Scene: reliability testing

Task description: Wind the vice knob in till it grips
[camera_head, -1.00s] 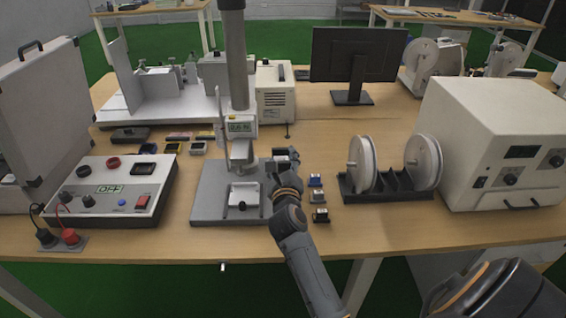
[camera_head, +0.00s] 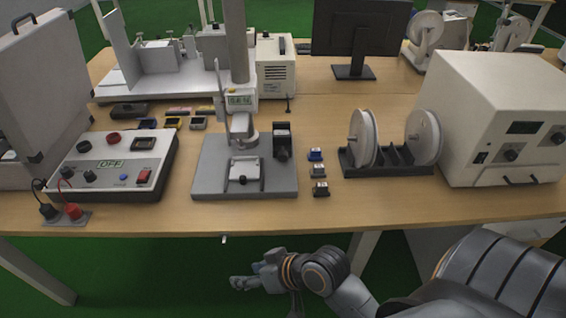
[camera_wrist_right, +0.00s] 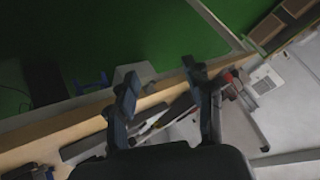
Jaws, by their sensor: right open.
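A small pale vice (camera_head: 245,168) sits on the grey base plate (camera_head: 211,180) of the test stand. A dark round part, maybe its knob (camera_head: 243,180), shows at its front; it is too small to tell whether the jaws grip anything. My right gripper (camera_head: 238,284) is in front of the table and below its front edge, well apart from the vice. It is open and empty. Its two fingers (camera_wrist_right: 161,88) stand apart in the right wrist view. My left gripper is in neither view.
A black device (camera_head: 282,141) stands on the plate's right side. A control box (camera_head: 118,160) is at left, a white cabinet (camera_head: 495,110) at right.

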